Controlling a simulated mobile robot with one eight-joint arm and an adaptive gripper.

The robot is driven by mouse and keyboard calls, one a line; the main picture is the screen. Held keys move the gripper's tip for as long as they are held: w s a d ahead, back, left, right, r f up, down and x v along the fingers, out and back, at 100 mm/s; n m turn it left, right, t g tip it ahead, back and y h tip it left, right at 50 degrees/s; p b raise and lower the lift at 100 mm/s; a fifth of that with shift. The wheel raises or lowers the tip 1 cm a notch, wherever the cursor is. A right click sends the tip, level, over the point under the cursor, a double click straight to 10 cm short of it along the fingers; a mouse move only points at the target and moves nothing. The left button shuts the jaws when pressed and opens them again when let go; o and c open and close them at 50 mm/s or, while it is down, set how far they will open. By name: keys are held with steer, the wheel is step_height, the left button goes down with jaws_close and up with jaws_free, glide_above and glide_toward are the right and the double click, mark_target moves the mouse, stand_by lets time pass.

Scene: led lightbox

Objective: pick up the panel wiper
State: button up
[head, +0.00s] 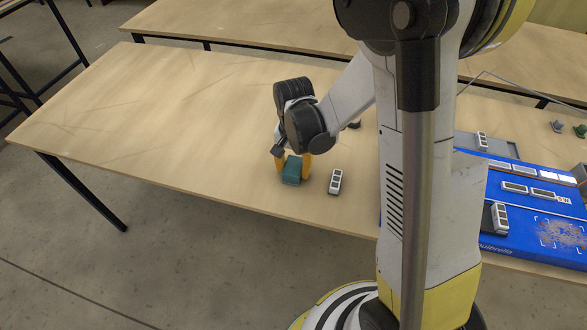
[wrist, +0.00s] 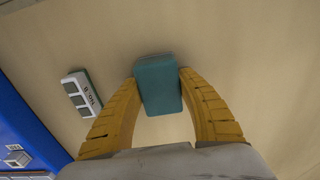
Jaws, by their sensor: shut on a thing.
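The panel wiper looks to be the teal block (head: 292,171) near the front edge of the wooden table in the head view. My gripper (head: 293,165) reaches down over it with its yellow fingers on either side. In the wrist view the teal block (wrist: 158,84) sits between the two yellow fingertips (wrist: 158,80), which touch its sides. My gripper is shut on it. I cannot tell whether the block still rests on the table or is slightly raised.
A small switch module (head: 336,181) lies just right of the block; it also shows in the wrist view (wrist: 81,93). A blue panel (head: 520,205) with several modules lies at the right, partly behind my arm. The table's left side (head: 130,110) is clear.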

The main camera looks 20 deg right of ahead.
mark_target(294, 166)
step_height(294, 166, up, 5)
steer(key=p, duration=0.2)
steer(key=shift+s+d+f+p, duration=0.1)
steer(key=shift+f+p, duration=0.05)
steer(key=shift+p, duration=0.2)
steer(key=s+d+r+p, duration=0.3)
steer(key=s+d+r, duration=0.3)
steer(key=d, duration=0.3)
steer(key=shift+s+p, duration=0.35)
steer(key=shift+d+r, duration=0.1)
steer(key=o, duration=0.3)
steer(key=shift+c, duration=0.7)
